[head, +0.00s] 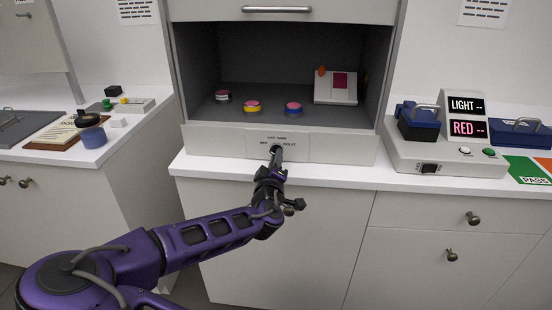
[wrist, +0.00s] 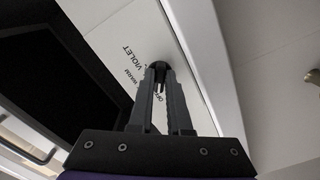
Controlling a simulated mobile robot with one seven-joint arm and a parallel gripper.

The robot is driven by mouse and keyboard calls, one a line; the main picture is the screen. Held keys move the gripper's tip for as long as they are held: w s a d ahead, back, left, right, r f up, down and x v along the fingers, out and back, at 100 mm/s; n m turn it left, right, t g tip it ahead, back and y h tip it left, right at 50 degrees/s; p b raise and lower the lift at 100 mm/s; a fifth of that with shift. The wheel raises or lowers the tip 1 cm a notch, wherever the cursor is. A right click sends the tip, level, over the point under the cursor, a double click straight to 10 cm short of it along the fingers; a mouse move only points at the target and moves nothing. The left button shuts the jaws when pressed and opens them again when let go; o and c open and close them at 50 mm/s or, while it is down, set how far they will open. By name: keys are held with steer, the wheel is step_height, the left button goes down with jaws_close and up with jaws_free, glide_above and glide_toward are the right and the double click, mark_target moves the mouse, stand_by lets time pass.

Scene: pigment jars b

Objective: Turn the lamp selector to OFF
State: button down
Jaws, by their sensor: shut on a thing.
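The lamp selector (wrist: 159,66) is a small dark knob on the light front panel (head: 340,148) below the open booth. My gripper (head: 277,153) is at the panel, its fingers shut on the knob, which they mostly hide in the head view. In the wrist view my gripper (wrist: 161,76) has its fingertips on either side of the knob. Labels around the knob include VIOLET and WARM; another is partly hidden by the fingers. Which label the knob points to cannot be told.
Inside the booth are several banded jars, including a yellow one (head: 252,106) and a blue one (head: 293,109), and a white stand (head: 336,88). A device with LIGHT and RED displays (head: 467,117) stands at right. The counter's front edge lies below the panel.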

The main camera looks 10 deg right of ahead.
steer(key=shift+n, duration=0.5)
steer(key=c, duration=0.9)
jaws_free()
steer(key=shift+o, duration=0.2)
steer(key=p+v, duration=0.9)
steer(key=v, duration=0.8)
steer(key=shift+s, duration=0.25)
